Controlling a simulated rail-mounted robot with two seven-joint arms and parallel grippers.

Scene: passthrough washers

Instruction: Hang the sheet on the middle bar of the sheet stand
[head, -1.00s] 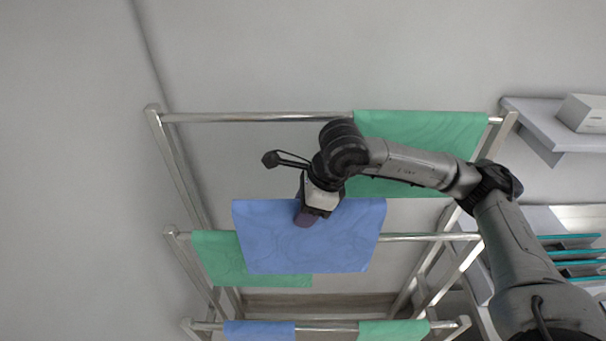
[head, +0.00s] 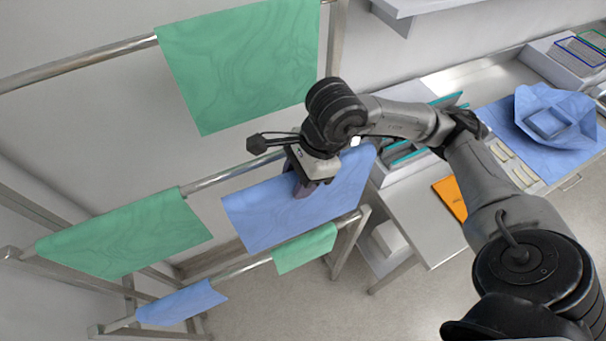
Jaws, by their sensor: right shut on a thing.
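The blue sheet (head: 262,215) is in the head view, spread out in front of the stand. My right gripper (head: 305,188) is shut on the upper part of this sheet. The sheet stand has a middle bar (head: 222,178), seen left of the gripper. The sheet's upper edge is close to this bar in the picture; I cannot tell whether it touches or lies over it. A green sheet (head: 125,235) hangs at the left of the middle bar. The bar's right part is hidden behind my arm and the sheet. My left gripper is not in view.
A green sheet (head: 245,65) hangs on the top bar (head: 80,64). The lowest bar (head: 243,267) carries a small blue sheet (head: 180,303) and a small green one (head: 305,248). At right is a counter (head: 425,215) with an orange item (head: 451,196) and a blue wrapped bundle (head: 546,123).

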